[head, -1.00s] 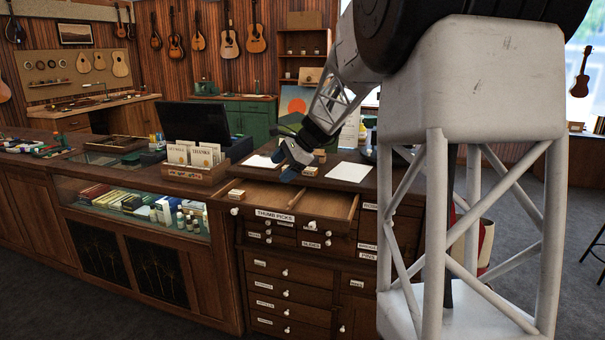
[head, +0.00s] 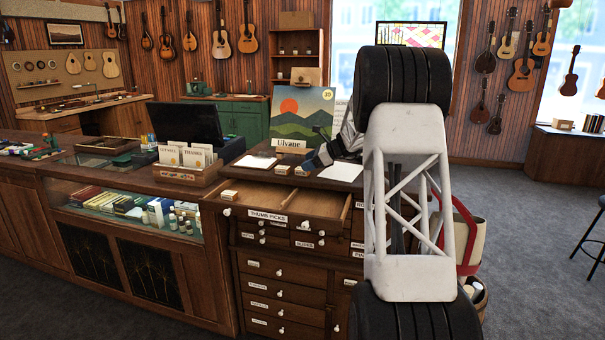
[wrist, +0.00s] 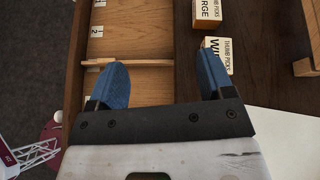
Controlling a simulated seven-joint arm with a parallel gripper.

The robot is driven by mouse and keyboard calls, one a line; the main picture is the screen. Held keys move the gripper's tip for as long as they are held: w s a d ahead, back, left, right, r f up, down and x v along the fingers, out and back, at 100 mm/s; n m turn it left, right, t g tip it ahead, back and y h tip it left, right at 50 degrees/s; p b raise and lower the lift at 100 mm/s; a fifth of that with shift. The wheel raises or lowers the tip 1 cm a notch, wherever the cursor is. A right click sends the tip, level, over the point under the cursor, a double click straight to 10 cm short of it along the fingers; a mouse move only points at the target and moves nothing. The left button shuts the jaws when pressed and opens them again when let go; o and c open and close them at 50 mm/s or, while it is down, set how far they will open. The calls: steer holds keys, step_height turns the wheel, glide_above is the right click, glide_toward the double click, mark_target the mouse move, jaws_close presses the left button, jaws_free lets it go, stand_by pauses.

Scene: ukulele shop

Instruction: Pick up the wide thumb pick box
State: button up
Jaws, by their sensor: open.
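In the wrist view the wide thumb pick box (wrist: 215,45) is a small tan box with a white label reading "THUMB PICKS WI…". It rests on the dark wooden top beside the open drawer. My gripper (wrist: 163,72) is open and empty, with blue fingers. Its right finger overlaps the near part of the box and hides some of the label; I cannot tell whether they touch. In the head view my gripper (head: 306,166) is low over the cabinet top, beside a small box (head: 283,170) whose label is unreadable.
A similar box labelled LARGE (wrist: 207,13) lies just beyond the wide one. The open thumb picks drawer (head: 283,200) has numbered compartments. Another small box (head: 229,195) sits at its left. White paper (wrist: 268,138) and a wooden piece (wrist: 303,67) lie to the right.

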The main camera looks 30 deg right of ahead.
mark_target(302, 172)
steer(key=w+d+f+m, duration=0.1)
steer(key=d, duration=0.1)
steer(key=w+d+f+t, duration=0.1)
steer(key=d, duration=0.2)
steer(key=w+d+f+m, duration=0.1)
steer(key=d, duration=0.2)
steer(key=shift+w+d+f+m+t, duration=0.15)
steer(key=shift+w+f+m+t, duration=0.15)
steer(key=shift+f+t, duration=0.1)
steer(key=shift+x, duration=1.25)
steer(key=shift+x, duration=2.6)
steer(key=shift+s+a, duration=0.15)
steer(key=shift+a, duration=0.1)
steer(key=shift+c, duration=0.3)
steer(key=shift+r, duration=0.1)
steer(key=c, duration=0.9)
